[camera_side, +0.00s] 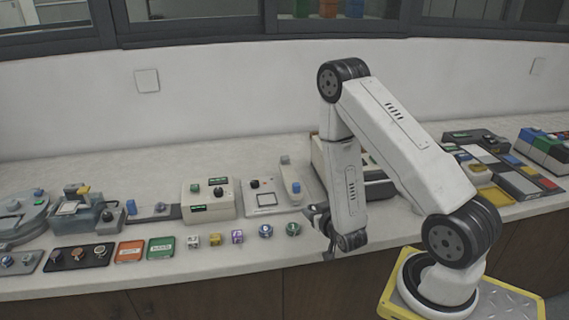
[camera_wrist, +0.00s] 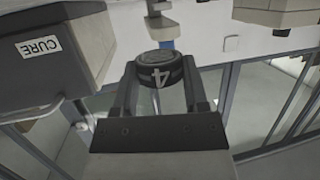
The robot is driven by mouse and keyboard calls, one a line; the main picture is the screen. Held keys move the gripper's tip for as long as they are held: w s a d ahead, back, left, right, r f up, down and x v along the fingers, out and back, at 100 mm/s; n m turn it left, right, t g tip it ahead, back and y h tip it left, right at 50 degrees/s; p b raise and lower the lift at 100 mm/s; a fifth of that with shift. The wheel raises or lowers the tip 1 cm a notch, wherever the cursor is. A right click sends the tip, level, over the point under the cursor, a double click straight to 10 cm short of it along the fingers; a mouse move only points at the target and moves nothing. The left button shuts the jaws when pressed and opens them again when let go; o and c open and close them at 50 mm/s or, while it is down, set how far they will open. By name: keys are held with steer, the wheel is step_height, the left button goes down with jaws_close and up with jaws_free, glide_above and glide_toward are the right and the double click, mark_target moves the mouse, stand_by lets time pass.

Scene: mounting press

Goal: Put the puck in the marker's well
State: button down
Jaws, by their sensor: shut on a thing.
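A dark round puck (camera_wrist: 160,73) with a white "4" on its side sits between the two fingers of my gripper (camera_wrist: 160,80) in the wrist view. The fingers are shut on it from left and right. In the side view my gripper (camera_side: 319,216) is low near the counter's front edge, to the right of a row of small pieces. The puck cannot be made out there. I cannot tell which of the stations is the marker, and its well is not clearly seen.
A grey box labelled CURE (camera_wrist: 45,55) is close on the left in the wrist view. In the side view, small pieces (camera_side: 237,237), an orange tray (camera_side: 130,251) and a green tray (camera_side: 160,247) line the front. A white station with knobs (camera_side: 209,199) stands behind them.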

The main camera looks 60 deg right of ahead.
mark_target(314, 231)
steer(key=shift+f, duration=0.75)
steer(key=shift+f, duration=1.85)
steer(key=shift+f, duration=0.2)
steer(key=shift+c, duration=0.5)
jaws_free()
steer(key=shift+v, duration=3.95)
steer(key=shift+w, duration=0.1)
